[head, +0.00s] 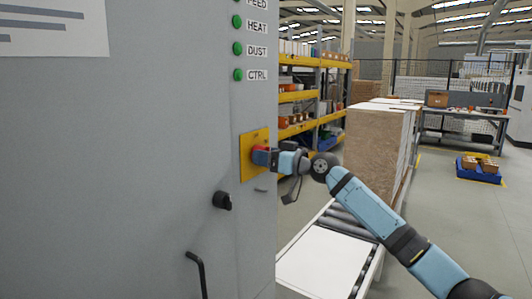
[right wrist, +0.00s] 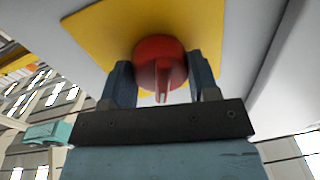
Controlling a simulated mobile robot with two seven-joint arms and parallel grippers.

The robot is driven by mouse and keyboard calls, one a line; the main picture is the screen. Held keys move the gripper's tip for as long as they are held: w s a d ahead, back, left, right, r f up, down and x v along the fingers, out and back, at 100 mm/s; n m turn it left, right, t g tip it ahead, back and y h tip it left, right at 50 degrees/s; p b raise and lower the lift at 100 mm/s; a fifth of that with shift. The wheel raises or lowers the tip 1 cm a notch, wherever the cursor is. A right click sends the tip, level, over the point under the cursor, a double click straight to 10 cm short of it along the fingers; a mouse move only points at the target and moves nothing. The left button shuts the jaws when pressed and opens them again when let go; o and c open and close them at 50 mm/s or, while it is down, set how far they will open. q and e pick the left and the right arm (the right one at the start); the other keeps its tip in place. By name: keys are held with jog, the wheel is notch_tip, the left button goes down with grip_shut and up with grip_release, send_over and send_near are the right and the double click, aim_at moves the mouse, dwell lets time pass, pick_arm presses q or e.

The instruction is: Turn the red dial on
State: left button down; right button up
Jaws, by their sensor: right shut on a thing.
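The red dial (right wrist: 158,62) sits on a yellow plate (head: 247,152) on the side of the grey cabinet. In the head view the dial (head: 259,149) is partly hidden by my right gripper (head: 264,156). In the right wrist view the fingers of my right gripper (right wrist: 162,82) stand on either side of the dial and are shut on it. A raised ridge on the dial points toward the gripper's palm. My left gripper is not in view.
The grey cabinet (head: 130,150) fills the left, with green indicators (head: 238,48), a black knob (head: 222,200) and a black handle (head: 197,268). A roller conveyor (head: 350,230) and stacked boards (head: 375,145) stand to the right. Open floor lies at far right.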

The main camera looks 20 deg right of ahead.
jog(key=m+p, duration=0.1)
jog(key=m, duration=0.2)
jog(key=shift+p, duration=0.3)
jog(key=shift+r+m+p, duration=0.1)
jog(key=shift+m+p, duration=0.5)
jog(key=shift+m, duration=0.4)
jog(key=shift+m+p, duration=0.35)
jog(key=shift+m, duration=0.15)
jog(key=m+p, duration=0.2)
jog(key=m, duration=0.1)
jog(key=m+t+p, duration=0.1)
jog(key=m+p, duration=0.2)
jog(key=m, duration=0.1)
jog(key=shift+h+p, duration=0.3)
jog(key=shift+m+p, duration=0.4)
jog(key=shift+m, duration=0.4)
jog(key=shift+f+p, duration=0.2)
jog(key=shift+p, duration=0.15)
